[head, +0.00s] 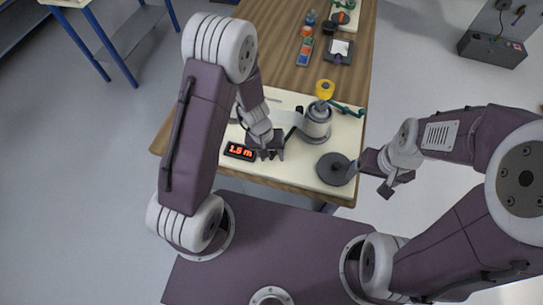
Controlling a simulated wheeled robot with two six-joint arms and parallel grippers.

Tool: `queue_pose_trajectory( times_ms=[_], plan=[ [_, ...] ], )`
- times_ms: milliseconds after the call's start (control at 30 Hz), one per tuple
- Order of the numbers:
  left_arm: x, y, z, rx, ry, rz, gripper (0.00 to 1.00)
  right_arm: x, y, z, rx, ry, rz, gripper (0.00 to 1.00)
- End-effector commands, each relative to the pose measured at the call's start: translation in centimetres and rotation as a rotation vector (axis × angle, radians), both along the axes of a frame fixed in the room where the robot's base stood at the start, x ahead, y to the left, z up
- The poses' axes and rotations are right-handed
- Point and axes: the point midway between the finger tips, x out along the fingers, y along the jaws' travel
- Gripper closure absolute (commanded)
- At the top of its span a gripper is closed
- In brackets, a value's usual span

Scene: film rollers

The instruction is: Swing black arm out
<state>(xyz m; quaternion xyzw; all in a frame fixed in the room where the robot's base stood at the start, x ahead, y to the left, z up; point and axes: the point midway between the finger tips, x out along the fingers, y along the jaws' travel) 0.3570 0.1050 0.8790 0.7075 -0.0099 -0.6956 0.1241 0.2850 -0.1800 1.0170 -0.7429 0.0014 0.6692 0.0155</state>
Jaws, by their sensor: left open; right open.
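A cream board (298,178) lies on the wooden table and carries a grey cylinder (317,122) with a yellow knob (325,89) above it. A short black arm (293,132) shows at the cylinder's left side; its far end is hidden near my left gripper. A green arm (348,109) reaches right from the cylinder. A black disc (333,170) is at the board's front right. My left gripper (268,154) is open, points down over the board, left of the cylinder; contact with the black arm cannot be told. My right gripper (364,168) is open beside the disc's right edge.
A black display (239,151) reading 1.5 m sits left of my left gripper. Small bottles (306,46) and a dark tray (338,51) stand farther back. Bare wood (280,45) lies behind the board. A dark box (492,48) stands at the back right.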

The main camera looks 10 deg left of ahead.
Motion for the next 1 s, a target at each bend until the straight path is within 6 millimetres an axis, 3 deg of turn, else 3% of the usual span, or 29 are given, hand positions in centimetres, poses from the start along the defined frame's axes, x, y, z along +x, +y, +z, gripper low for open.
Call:
queue_pose_trajectory(
  times_ms=[167, 333, 1000],
  plan=[
    [0.01, 0.00, 0.07, 0.000, 0.000, 0.000, 0.52, 0.01, 0.00, 0.08, 0.000, 0.000, 0.000, 0.18],
    [0.01, 0.01, 0.08, 0.000, 0.000, 0.000, 0.99, 0.01, 0.01, 0.08, 0.000, 0.000, 0.000, 0.18],
    [-0.03, -0.01, 0.10, -0.001, 0.001, 0.000, 1.00, 0.00, 0.00, 0.08, 0.000, 0.000, 0.000, 0.18]
  ],
)
